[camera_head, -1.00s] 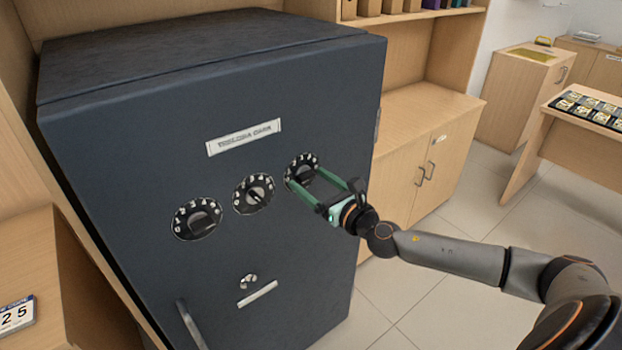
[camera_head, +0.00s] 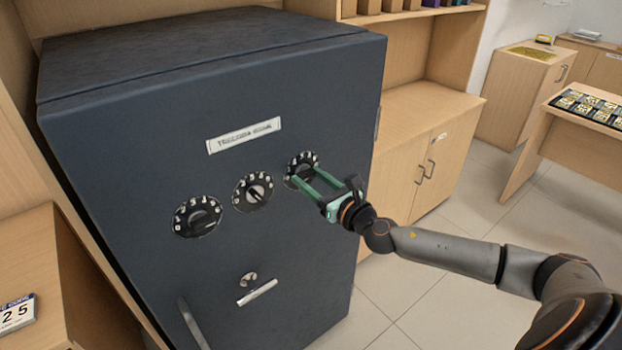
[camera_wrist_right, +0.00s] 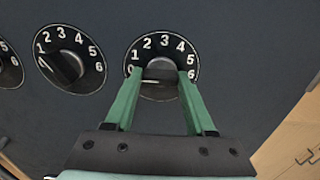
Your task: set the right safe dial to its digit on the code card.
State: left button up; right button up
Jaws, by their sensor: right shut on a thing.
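The right safe dial (camera_head: 300,160) is a black round dial with white digits on the dark safe door. In the wrist view the gripper (camera_wrist_right: 161,75) is shut on the dark knob (camera_wrist_right: 159,74), one finger on each side. A small card (camera_head: 17,314) reading "25" lies at the lower left, cut off by the picture's edge. My left gripper is not in view.
The middle dial (camera_head: 253,193) and left dial (camera_head: 198,216) sit left of the right one. Below are a small keyhole fitting (camera_head: 249,279) and a door handle (camera_head: 193,323). A wooden cabinet (camera_head: 420,150) stands right of the safe. The floor beyond is clear.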

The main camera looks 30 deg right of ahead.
grip_shut()
